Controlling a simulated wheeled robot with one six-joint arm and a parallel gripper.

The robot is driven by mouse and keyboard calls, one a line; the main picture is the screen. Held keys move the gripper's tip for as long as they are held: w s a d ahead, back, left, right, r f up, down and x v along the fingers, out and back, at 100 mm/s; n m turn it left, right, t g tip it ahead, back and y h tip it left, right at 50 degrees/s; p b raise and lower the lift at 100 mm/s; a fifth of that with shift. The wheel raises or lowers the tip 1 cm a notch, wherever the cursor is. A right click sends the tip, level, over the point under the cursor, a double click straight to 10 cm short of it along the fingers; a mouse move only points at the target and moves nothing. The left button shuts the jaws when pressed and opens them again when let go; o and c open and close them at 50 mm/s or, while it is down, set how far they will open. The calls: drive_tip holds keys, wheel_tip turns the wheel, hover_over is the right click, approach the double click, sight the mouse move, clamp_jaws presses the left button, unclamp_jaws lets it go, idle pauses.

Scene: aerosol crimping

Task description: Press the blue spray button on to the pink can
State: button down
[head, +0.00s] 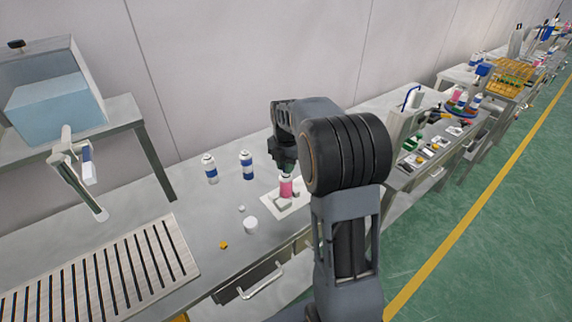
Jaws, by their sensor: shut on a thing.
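The pink can (286,188) stands upright on a white plate (271,203) with grey blocks on the bench. My gripper (287,168) points down directly over the can's top. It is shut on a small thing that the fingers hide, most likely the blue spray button. No blue button shows loose on the bench. I cannot tell whether the held piece touches the can.
Two white-and-blue cans (247,165) (210,168) stand behind and left. A white cap (250,225), a small white piece (241,208) and an orange piece (223,245) lie nearby. A slatted grate (100,275) covers the left bench.

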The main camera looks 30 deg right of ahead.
drive_tip(key=shift+c, duration=2)
unclamp_jaws()
drive_tip(key=shift+r+p, duration=2.8)
drive_tip(key=shift+r, duration=0.7)
drive_tip(key=shift+c, duration=0.3)
